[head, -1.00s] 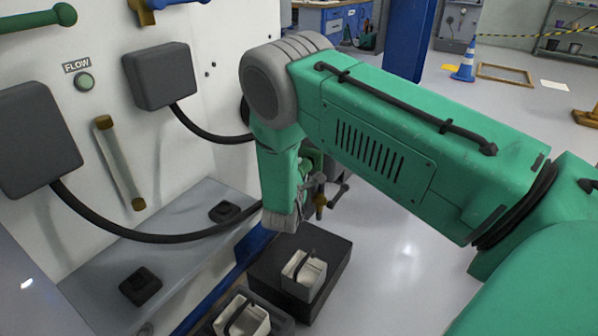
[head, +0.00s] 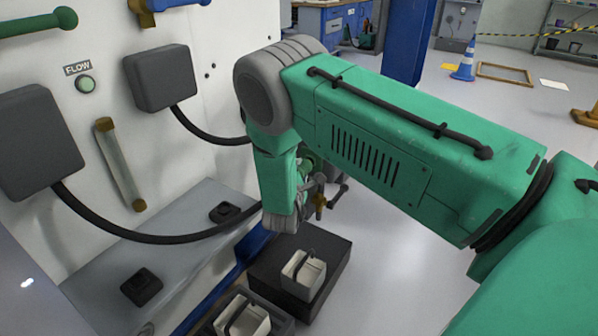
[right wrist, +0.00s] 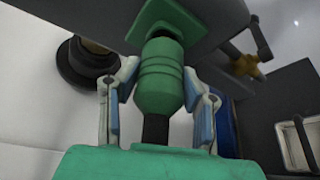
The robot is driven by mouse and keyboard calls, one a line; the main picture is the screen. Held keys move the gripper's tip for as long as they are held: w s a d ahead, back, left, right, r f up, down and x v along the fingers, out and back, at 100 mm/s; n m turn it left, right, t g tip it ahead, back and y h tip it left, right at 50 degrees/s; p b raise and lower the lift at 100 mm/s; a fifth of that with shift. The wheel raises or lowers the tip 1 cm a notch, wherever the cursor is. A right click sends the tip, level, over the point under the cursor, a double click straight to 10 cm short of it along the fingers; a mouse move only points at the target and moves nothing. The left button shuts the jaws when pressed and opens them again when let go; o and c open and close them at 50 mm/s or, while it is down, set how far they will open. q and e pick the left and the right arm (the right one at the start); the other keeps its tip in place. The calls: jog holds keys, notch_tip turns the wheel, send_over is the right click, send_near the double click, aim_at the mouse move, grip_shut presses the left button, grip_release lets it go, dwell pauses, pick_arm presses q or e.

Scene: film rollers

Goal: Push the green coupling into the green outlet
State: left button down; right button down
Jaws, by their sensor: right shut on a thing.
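In the right wrist view the green coupling (right wrist: 159,82) is held between the two fingers of my right gripper (right wrist: 160,85), which is shut on it. A black hose (right wrist: 155,129) runs from its near end. The green outlet (right wrist: 172,14) is straight ahead of the coupling's far end, with a dark opening facing it. The two are in line and very close; I cannot tell whether the coupling's tip is inside. My left gripper is not in view.
A brass-coloured valve handle (right wrist: 245,66) stands right of the outlet, and a dark round fitting (right wrist: 85,62) is to its left. In the head view, a dark block with a pale holder (head: 303,273) stands below my wrist. Black hoses hang from grey boxes (head: 162,77) on the white panel.

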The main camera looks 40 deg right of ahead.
jog(key=shift+w+d, duration=0.2)
jog(key=shift+d, duration=0.45)
jog(key=c, duration=1)
grip_release()
jog(key=shift+s+a, duration=0.2)
jog(key=shift+a, duration=0.1)
jog(key=v, duration=1.1)
jog(key=shift+s+r, duration=0.1)
jog(key=shift+r, duration=0.05)
